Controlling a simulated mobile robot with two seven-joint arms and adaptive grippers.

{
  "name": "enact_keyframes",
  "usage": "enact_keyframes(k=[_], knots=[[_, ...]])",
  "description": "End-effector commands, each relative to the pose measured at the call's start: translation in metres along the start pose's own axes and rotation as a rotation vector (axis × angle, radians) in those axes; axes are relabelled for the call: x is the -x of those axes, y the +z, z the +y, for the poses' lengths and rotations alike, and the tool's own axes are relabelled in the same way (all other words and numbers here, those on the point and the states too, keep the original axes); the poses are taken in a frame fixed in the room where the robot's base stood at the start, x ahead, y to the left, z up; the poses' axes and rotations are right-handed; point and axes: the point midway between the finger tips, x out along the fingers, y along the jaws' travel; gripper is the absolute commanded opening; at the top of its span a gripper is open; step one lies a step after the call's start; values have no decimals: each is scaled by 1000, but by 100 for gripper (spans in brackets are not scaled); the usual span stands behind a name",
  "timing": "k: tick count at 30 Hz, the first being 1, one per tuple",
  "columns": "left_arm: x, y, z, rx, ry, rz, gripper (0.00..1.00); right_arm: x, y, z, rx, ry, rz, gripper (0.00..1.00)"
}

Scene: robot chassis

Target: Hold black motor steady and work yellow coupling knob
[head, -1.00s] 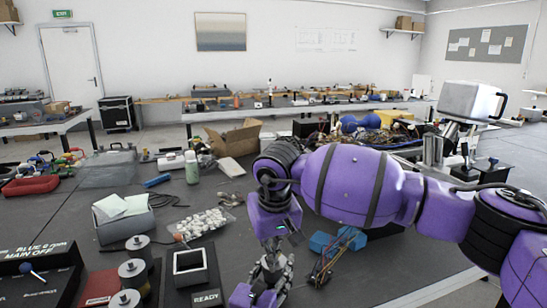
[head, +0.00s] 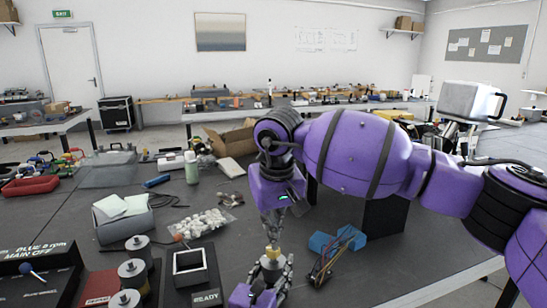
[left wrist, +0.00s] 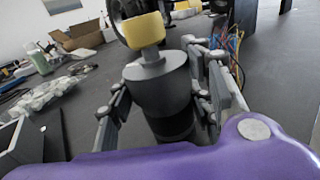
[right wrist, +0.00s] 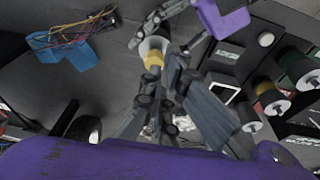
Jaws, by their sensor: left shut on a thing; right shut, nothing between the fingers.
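The motor (left wrist: 155,85) has a grey upper body and a black lower part. It stands upright with the yellow coupling knob (head: 271,252) on top. The knob also shows in the left wrist view (left wrist: 143,30) and in the right wrist view (right wrist: 153,59). My left gripper (head: 268,277) is shut around the motor body, one finger on each side. My right gripper (head: 273,236) is shut and empty, pointing down just above the knob. Whether its tips touch the knob I cannot tell. The motor's base is hidden by the left fingers in the head view.
A dark fixture marked READY (head: 190,268) and several grey cylinders (head: 132,268) stand to the left. A bag of white parts (head: 205,222) lies behind. Blue blocks (head: 343,238) with wires lie to the right. The tabletop between them is mostly clear.

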Motion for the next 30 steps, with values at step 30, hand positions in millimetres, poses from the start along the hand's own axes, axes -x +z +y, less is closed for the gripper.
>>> enact_keyframes(k=[30], knots=[[0,-2,2,-1,4,4,0,-60,17,20,1,7,-6,0]])
